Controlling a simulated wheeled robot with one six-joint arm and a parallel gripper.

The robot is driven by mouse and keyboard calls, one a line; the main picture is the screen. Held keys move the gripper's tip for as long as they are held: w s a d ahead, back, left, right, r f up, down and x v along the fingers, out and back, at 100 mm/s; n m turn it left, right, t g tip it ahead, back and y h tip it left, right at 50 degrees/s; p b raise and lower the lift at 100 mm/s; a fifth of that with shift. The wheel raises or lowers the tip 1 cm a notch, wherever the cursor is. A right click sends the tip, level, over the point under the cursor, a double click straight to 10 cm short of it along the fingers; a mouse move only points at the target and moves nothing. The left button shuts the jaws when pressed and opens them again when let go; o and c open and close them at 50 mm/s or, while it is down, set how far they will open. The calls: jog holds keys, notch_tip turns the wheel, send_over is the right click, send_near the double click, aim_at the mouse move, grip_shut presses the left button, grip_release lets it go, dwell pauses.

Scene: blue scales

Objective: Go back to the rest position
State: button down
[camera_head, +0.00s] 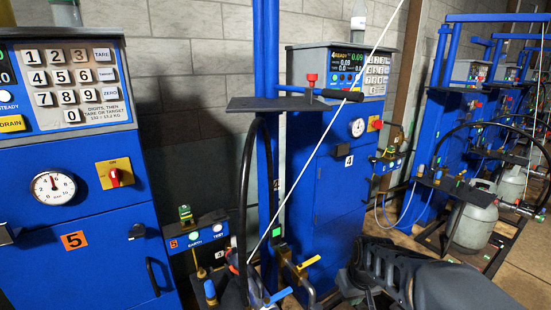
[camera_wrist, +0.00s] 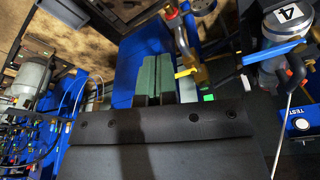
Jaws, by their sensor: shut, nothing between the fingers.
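My gripper (camera_wrist: 155,78) shows in the wrist view as two grey-green fingers side by side, shut with nothing between them, beyond a wide black plate. In the head view my dark arm reaches in from the lower right, low in front of the blue scale cabinet numbered 4 (camera_head: 338,205). The fingertips are hard to make out there. In the wrist view, a yellow-handled valve (camera_wrist: 188,72) and a blue lever (camera_wrist: 272,53) lie to the right of the fingers.
A blue cabinet numbered 5 (camera_head: 97,262) stands close at the left. A blue post with a dark shelf (camera_head: 255,104), a black hose (camera_head: 245,190) and a thin white rod (camera_head: 322,145) stand ahead. Grey gas cylinders (camera_head: 473,232) stand at the right. Brown floor shows at the lower right.

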jog(key=s+a+r+m+t+p, duration=0.1)
jog(key=s+a+r+p, duration=0.2)
jog(key=s+r+p, duration=0.4)
jog(key=s+r, duration=0.3)
jog(key=r, duration=0.3)
jog(key=shift+s+r+m, duration=0.15)
jog(key=shift+r+m, duration=0.15)
jog(key=shift+r, duration=0.05)
